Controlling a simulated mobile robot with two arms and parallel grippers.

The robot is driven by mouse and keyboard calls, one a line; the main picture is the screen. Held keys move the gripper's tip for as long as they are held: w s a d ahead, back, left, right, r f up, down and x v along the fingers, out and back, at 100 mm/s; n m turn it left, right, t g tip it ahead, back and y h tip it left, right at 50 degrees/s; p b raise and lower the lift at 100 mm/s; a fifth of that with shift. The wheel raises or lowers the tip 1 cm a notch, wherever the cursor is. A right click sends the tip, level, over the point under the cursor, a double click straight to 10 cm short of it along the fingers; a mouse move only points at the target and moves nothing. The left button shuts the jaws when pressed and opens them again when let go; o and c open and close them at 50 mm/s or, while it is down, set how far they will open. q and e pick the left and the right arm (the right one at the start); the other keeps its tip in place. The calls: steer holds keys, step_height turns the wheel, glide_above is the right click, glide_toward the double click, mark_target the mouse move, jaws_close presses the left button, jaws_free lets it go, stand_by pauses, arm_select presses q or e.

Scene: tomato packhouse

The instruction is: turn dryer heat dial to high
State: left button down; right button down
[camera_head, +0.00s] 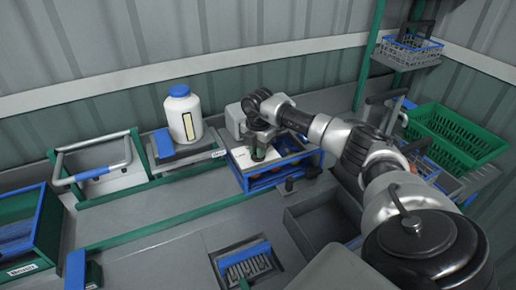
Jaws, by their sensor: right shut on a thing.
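My right arm reaches in from the right, and my right gripper (259,147) points down over a blue-framed unit (240,178) with a white top panel (241,158). The gripper is shut on a small dark green knob on that panel, which looks like the dryer heat dial (259,154). The fingers hide most of the knob, and its marks and setting are too small to read. My left gripper is not in view.
A white jar with a blue lid (184,117) stands left of the unit. A grey rail frame (94,168) is farther left. Green crates (457,137) and a wire basket (408,50) are at the right. An open grey bin (318,222) lies in front.

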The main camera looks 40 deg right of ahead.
steer(key=c, duration=1.1)
jaws_free()
steer(key=shift+r, duration=0.15)
step_height(320, 180, up, 11)
steer(key=b, duration=0.2)
steer(key=shift+f+b, duration=0.2)
steer(key=shift+b, duration=0.2)
